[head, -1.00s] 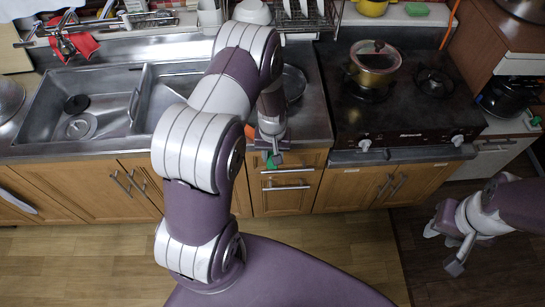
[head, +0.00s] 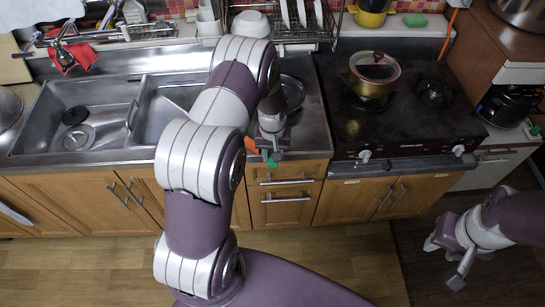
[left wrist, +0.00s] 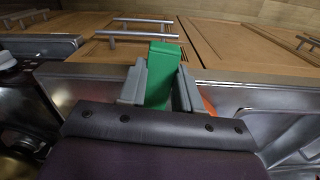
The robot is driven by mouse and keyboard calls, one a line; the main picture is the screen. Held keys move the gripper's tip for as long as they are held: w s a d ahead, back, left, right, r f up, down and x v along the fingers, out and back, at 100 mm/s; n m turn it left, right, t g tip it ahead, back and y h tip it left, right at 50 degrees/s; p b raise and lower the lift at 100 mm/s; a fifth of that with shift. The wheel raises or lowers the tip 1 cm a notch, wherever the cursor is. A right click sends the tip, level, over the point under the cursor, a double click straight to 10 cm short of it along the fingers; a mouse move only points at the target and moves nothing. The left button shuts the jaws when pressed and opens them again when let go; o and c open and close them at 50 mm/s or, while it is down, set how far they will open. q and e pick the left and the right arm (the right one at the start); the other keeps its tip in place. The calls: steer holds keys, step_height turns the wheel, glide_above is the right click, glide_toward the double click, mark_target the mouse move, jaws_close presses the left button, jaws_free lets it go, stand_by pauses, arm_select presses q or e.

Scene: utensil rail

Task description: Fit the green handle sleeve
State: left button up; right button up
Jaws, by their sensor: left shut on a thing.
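The green handle sleeve (head: 272,163) is a small green block at the front edge of the counter in the head view. In the left wrist view the green sleeve (left wrist: 163,75) stands out between the two grey fingers. My left gripper (head: 273,153) is shut on it; the gripper also fills the middle of the left wrist view (left wrist: 160,88). The sleeve's lower part is hidden between the fingers. My right gripper (head: 446,262) hangs at the lower right over the floor, its fingers apart and empty.
An orange piece (head: 251,145) lies beside my left gripper at the counter edge. The sink (head: 105,100) is to the left, the stove (head: 400,125) with a lidded pot (head: 374,75) to the right. Drawers (head: 290,200) are below. A rail (head: 95,35) runs at the back left.

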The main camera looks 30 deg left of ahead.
arm_select(q)
steer(key=shift+w+a+b, duration=0.3)
steer(key=shift+w, duration=0.3)
steer(key=shift+w+a+b, duration=0.25)
steer(key=shift+w+b, duration=0.05)
steer(key=shift+w, duration=0.3)
steer(key=o, duration=1.1)
step_height(320, 180, up, 13)
steer(key=shift+f+b, duration=0.15)
steer(key=shift+b, duration=0.95)
